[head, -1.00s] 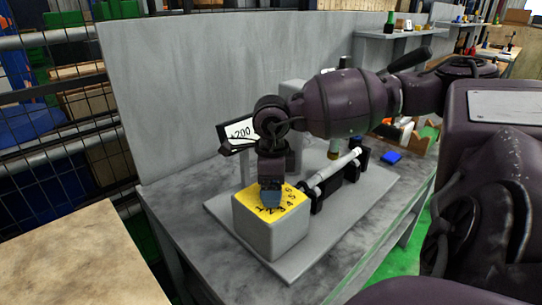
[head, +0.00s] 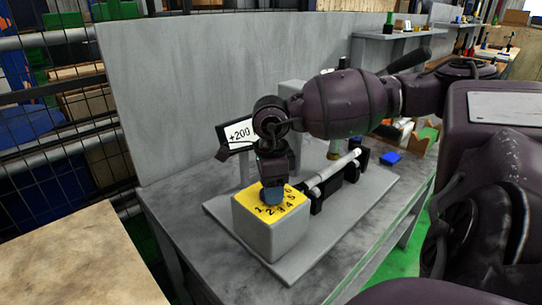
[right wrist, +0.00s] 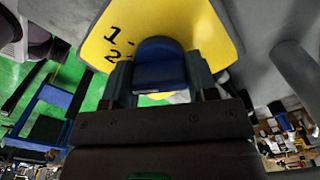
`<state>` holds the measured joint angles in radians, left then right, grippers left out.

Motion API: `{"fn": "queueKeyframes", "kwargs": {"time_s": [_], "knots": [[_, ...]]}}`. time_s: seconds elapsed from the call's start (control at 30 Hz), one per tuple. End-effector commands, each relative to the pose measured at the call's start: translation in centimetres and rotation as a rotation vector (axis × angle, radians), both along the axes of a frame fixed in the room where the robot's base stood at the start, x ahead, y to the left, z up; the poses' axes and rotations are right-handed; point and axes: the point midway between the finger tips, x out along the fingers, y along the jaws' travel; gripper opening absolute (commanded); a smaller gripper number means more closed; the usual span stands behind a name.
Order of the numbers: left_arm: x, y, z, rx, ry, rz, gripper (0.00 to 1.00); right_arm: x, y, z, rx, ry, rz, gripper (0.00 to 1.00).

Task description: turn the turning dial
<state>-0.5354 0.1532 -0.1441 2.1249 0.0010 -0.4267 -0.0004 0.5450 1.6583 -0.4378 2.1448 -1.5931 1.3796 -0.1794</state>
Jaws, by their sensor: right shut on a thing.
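The turning dial is a blue knob (right wrist: 160,66) on a yellow numbered plate (head: 295,199) on top of a grey box (head: 268,231). Black numbers run along the plate's edge. My right gripper (head: 271,190) reaches down onto the plate from above. In the right wrist view its two fingers stand on either side of the blue knob, shut on it. The gripper hides most of the knob in the head view. My left gripper is not in view.
A small display (head: 241,132) reading "+200" stands behind the gripper, partly hidden. A light-coloured bar (head: 334,171) on black supports lies beside the box on the grey base plate. A grey panel (head: 190,90) closes the back. A blue block (head: 389,158) lies further right.

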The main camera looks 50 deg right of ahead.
Motion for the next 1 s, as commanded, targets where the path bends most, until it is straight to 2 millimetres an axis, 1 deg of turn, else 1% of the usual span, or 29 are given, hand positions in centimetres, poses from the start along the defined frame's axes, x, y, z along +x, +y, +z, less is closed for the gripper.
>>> {"fn": "queueKeyframes", "kwargs": {"time_s": [0.2, 0.5, 0.7, 1.0], "knots": [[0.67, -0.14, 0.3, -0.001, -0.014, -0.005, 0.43, 0.04, -0.01, 0.02, 0.0, 0.0, 0.147, 0.29], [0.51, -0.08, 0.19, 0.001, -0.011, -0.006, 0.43, 0.07, -0.03, 0.06, 0.0, -0.001, 0.28, 0.29], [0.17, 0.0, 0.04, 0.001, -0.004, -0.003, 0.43, 0.07, -0.03, 0.07, 0.0, -0.001, 0.312, 0.29], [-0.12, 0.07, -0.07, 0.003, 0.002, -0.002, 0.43, 0.07, -0.04, 0.08, 0.0, -0.002, 0.314, 0.29]]}}
